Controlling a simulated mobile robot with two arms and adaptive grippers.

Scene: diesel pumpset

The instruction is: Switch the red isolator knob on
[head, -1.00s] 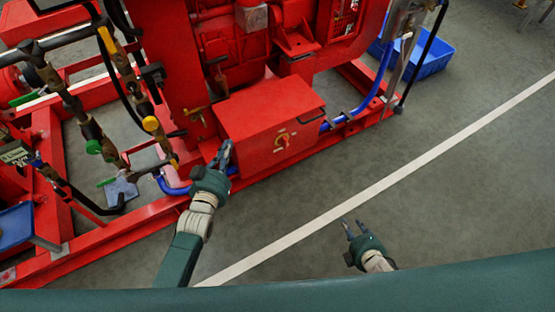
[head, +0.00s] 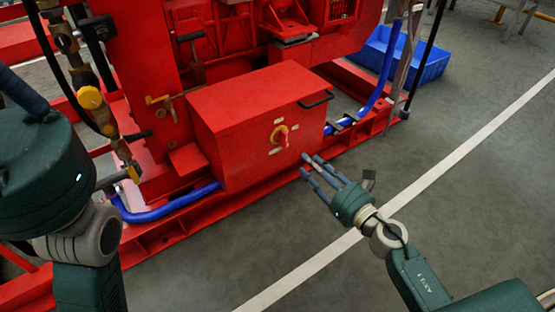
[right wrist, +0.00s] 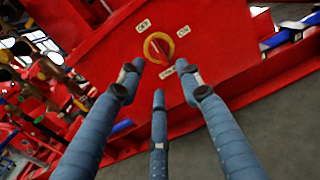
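The isolator knob (head: 280,134) is a small turning handle on a yellow plate, on the front of a red box (head: 235,150). In the right wrist view the knob (right wrist: 159,47) looks red on yellow, with labels reading OFF and ON above it and another label below. I cannot tell for sure which label it points at. My right gripper (head: 313,168) is open and empty, its fingers spread and pointing at the box front, apart from the knob, to its lower right. My left gripper (head: 22,95) is at the left edge, mostly cut off; its fingertips are hidden.
The box has a black handle (head: 316,99) at its upper right. Blue hoses (head: 165,212) run along the red base frame. Pipes with valves (head: 92,100) stand at the left. A blue crate (head: 405,55) sits behind at the right. The grey floor in front is clear.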

